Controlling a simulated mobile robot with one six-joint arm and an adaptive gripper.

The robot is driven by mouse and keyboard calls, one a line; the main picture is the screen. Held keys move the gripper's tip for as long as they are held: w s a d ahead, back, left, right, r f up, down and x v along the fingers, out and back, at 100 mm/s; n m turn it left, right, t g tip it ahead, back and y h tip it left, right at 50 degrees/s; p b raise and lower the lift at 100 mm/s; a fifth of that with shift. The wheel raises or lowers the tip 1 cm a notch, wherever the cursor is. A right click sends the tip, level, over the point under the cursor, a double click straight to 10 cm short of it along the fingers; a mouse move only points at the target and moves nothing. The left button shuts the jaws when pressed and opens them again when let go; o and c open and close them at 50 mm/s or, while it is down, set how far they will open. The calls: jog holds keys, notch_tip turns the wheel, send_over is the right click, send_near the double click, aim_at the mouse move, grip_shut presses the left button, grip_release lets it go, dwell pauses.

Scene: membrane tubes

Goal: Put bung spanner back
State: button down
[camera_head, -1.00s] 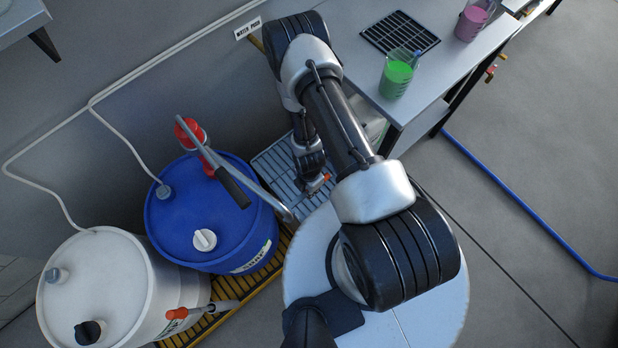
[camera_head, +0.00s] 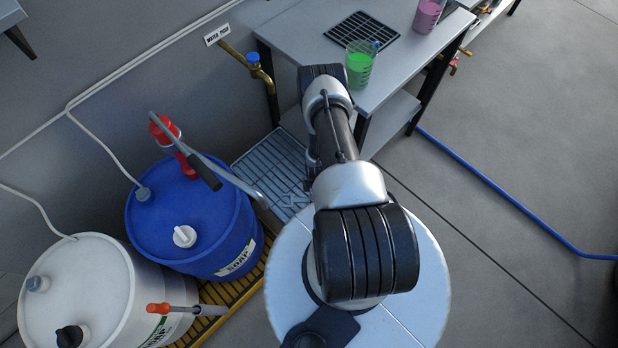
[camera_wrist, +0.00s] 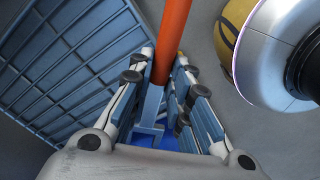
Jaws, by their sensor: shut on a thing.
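In the wrist view my gripper (camera_wrist: 164,72) is shut on an orange-handled bar, which I take to be the bung spanner (camera_wrist: 172,35). Its orange handle rises from between the fingers towards the top of the picture, and a grey-blue part shows below it. Its lower end is hard to make out among the fingers. Another orange-handled tool (camera_head: 185,309) with a grey shaft shows beside the white drum (camera_head: 75,285). I cannot tell what holds it.
A blue drum (camera_head: 175,235) with a red hand pump (camera_head: 168,140) stands left of my arm. A slatted blue-grey grate (camera_head: 268,165) lies behind. A grey bench (camera_head: 395,75) carries green (camera_head: 359,68) and pink (camera_head: 428,14) beakers. A brass tap (camera_head: 255,65) is on the wall. Floor at right is open, crossed by a blue hose (camera_head: 500,190).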

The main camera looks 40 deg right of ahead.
jog(key=shift+f+b, duration=2.15)
jog(key=shift+f, duration=1.05)
jog(key=shift+f+b, duration=0.8)
jog(key=c, duration=1.4)
grip_release()
jog(key=shift+r, duration=0.1)
notch_tip(320, 180, up, 12)
